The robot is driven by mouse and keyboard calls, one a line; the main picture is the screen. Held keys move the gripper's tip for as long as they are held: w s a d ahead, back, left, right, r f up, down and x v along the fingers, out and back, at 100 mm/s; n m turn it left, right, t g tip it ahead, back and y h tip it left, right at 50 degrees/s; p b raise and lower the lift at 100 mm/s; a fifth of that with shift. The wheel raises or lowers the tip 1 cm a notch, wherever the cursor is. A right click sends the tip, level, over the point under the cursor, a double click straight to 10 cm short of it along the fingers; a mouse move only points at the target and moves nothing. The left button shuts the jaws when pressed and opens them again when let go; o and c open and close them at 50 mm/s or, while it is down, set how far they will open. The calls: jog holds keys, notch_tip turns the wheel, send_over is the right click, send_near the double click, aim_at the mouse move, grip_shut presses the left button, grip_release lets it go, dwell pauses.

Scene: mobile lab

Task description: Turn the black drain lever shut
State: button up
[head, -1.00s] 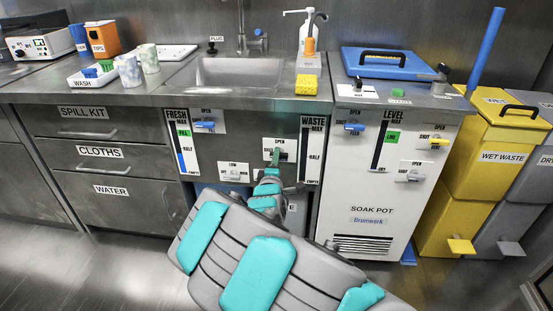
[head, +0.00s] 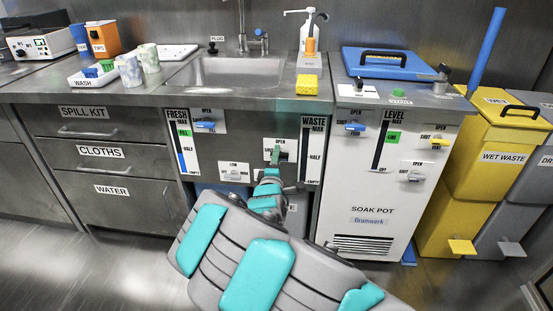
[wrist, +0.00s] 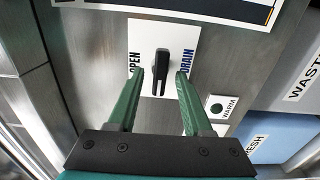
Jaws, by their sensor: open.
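The black drain lever (wrist: 160,70) sits on a white plate (wrist: 183,40) with "OPEN" along its left edge and "DRAIN" along its right in the wrist view. Its long side runs up and down in that picture. My gripper (wrist: 160,82) is open, with one green finger on each side of the lever and a visible gap to both. In the head view, the white drain plate (head: 268,143) is on the sink cabinet front. My gripper (head: 278,156) is in front of it there and hides most of the lever.
The "WASTE" gauge (head: 312,150) is just right of the drain plate. A "WARM" button plate (wrist: 218,106) is close to the right finger. Other levers include one on the fresh plate (head: 207,122). The white soak pot cabinet (head: 375,200) stands to the right.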

jog(key=shift+s, duration=0.15)
jog(key=s+b, duration=0.1)
jog(key=s, duration=0.6)
jog(key=shift+s, duration=0.3)
jog(key=shift+a, duration=0.1)
jog(key=s+d+f+m+g+h, duration=0.1)
jog(key=s+d+f+m+g, duration=0.25)
jog(key=d+m, duration=0.2)
jog(key=s+d+f+m+g+h, duration=0.1)
jog(key=s+d+f+m+g, duration=0.1)
jog(key=s+d+m+g, duration=0.4)
jog(key=s+d+r+m+g+y, duration=0.1)
jog(key=s+d+r+m+g, duration=0.1)
jog(key=s, duration=0.9)
jog(key=s+d+r+m+g, duration=0.2)
jog(key=s+d+g, duration=0.2)
jog(key=s, duration=0.8)
jog(key=s+d+r+m+g+y, duration=0.1)
jog(key=s+d+r+m+g, duration=0.1)
jog(key=s, duration=0.9)
jog(key=shift+s+d+r+g+y, duration=0.3)
jog(key=shift+d+r+g, duration=0.1)
jog(key=shift+d+g, duration=0.65)
